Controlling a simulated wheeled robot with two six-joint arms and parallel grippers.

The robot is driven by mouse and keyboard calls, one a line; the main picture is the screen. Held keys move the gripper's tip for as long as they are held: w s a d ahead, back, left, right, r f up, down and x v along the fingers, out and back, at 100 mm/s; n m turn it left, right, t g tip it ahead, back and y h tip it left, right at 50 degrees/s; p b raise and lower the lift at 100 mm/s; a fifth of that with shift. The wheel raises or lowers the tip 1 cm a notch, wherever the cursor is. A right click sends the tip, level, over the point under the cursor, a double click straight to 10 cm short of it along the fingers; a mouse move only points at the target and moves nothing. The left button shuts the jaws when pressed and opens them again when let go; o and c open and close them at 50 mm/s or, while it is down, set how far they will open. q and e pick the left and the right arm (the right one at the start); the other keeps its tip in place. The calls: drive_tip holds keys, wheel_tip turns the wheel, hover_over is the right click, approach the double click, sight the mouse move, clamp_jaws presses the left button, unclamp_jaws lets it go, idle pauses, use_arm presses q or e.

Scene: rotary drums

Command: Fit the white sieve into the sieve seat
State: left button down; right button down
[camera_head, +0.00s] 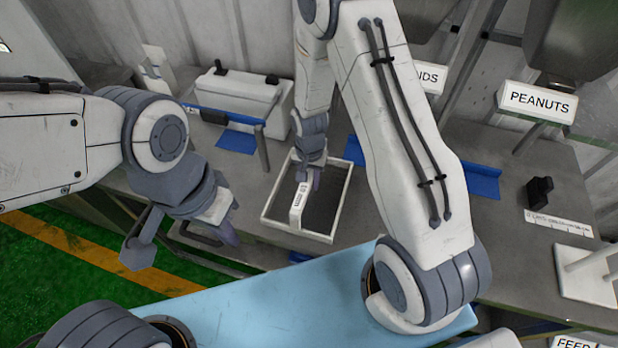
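The white sieve (342,206) is a rectangular white frame around a dark mesh, in the middle of the head view over the grey worktop. A white handle with a size label in mm (297,207) stands inside it. My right gripper (309,178) reaches down from above at the handle's far end, its fingers close around it. Whether they are shut on it is hard to see. My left gripper (183,242) is open and empty, left of the sieve, its fingers spread wide. I cannot make out the sieve seat with certainty.
A white box-like unit (240,98) stands behind the sieve. Blue pieces (481,181) lie on the worktop (455,215). A PEANUTS sign (538,102), a small black object (539,191) and a white ruler-like strip (558,224) are at the right. My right arm covers the worktop's middle.

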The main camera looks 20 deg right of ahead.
drive_tip(key=shift+f, duration=0.1)
drive_tip(key=c, duration=0.6)
unclamp_jaws()
